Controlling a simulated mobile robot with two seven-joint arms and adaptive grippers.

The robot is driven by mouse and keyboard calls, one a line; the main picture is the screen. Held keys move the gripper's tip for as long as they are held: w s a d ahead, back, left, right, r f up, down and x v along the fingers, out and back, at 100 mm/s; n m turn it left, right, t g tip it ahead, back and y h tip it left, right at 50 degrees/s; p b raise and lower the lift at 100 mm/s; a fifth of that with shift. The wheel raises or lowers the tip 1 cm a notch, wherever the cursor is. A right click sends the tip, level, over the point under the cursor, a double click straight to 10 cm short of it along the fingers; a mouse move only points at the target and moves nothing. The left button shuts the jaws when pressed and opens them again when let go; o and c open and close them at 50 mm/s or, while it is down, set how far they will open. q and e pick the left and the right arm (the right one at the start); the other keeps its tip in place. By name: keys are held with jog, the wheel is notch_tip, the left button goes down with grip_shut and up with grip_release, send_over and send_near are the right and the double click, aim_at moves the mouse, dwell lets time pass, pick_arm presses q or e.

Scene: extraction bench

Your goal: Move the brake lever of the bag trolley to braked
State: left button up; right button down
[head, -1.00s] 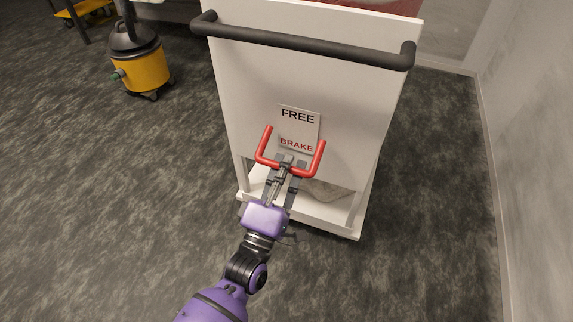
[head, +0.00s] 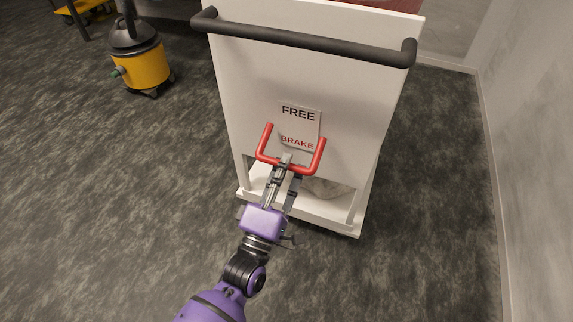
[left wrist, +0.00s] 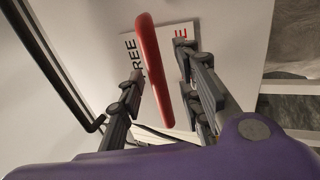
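The brake lever (head: 311,169) is a red U-shaped bar on the white end panel of the bag trolley (head: 318,67). Its crossbar is low, just below the word BRAKE on the label plate (head: 299,115); FREE is printed above. My left gripper (head: 287,173) is at the middle of the crossbar. In the left wrist view the red bar (left wrist: 152,70) runs between the two spread fingers of the left gripper (left wrist: 160,66), with visible gaps beside it. The gripper is open and does not clamp the bar. My right gripper is out of view.
A dark push handle (head: 305,38) spans the top of the trolley. A yellow and black vacuum cleaner (head: 142,66) stands at the upper left. A grey wall (head: 530,160) runs along the right. The carpet (head: 110,190) to the left is clear.

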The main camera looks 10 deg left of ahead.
pick_arm(q)
jog(key=v, duration=0.6)
jog(key=shift+s+f, duration=0.2)
jog(key=shift+s, duration=0.1)
jog(key=shift+a, duration=0.1)
